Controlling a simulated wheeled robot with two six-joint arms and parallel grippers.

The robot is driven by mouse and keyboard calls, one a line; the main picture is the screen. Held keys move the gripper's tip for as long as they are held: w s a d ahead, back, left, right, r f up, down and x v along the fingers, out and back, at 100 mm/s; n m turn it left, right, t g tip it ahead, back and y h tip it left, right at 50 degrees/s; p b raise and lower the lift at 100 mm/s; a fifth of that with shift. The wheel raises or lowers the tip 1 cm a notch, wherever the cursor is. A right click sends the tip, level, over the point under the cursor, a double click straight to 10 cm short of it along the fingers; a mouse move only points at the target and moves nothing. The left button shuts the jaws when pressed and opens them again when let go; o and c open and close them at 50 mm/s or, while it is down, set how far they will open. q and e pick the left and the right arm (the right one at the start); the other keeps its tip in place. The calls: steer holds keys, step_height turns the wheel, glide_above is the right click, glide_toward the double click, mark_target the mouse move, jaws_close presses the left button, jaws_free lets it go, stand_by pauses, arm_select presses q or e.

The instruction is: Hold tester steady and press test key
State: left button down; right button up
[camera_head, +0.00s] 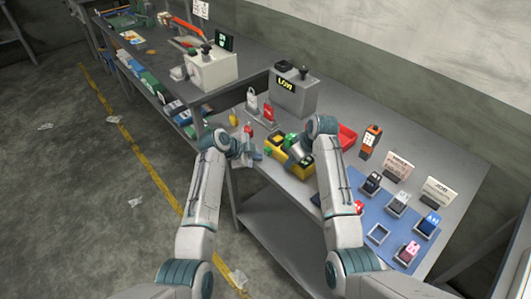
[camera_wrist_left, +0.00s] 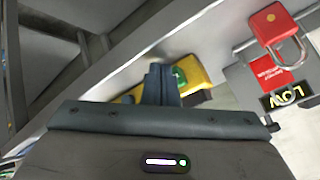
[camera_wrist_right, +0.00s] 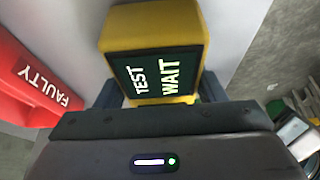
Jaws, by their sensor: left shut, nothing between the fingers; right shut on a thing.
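The yellow tester (camera_head: 274,153) stands on the grey bench near its front edge. In the right wrist view the tester (camera_wrist_right: 150,28) shows a dark screen (camera_wrist_right: 155,74) reading "TEST WAIT". My right gripper (camera_head: 299,153) is shut on the tester, its fingers on either side of the body. My left gripper (camera_head: 260,155) is shut and empty, just left of the tester. In the left wrist view its closed fingertips (camera_wrist_left: 162,75) are close beside a round green key (camera_wrist_left: 179,76) on the tester (camera_wrist_left: 196,73). I cannot tell whether they touch it.
A grey box (camera_head: 292,95) reading "LOW" stands behind, with a red padlock (camera_head: 268,113) near it. A red "FAULTY" bin (camera_wrist_right: 35,80) is beside the tester. A blue mat (camera_head: 362,206) with several small blocks lies right. A cream box (camera_head: 211,70) stands further left.

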arm_select(q)
steer(key=shift+w+d, duration=0.2)
steer(key=shift+d, duration=0.05)
steer(key=shift+w+d, duration=0.3)
steer(key=shift+d, duration=0.1)
stand_by(0.8)
steer(key=shift+s+a, duration=0.55)
steer(key=shift+a, duration=0.15)
steer(key=s+a, duration=0.1)
steer(key=a, duration=0.1)
steer(key=s+a, duration=0.2)
steer(key=shift+s, duration=0.1)
stand_by(0.5)
stand_by(0.5)
steer(key=shift+d, duration=0.1)
arm_select(e)
steer(key=o, duration=1.4)
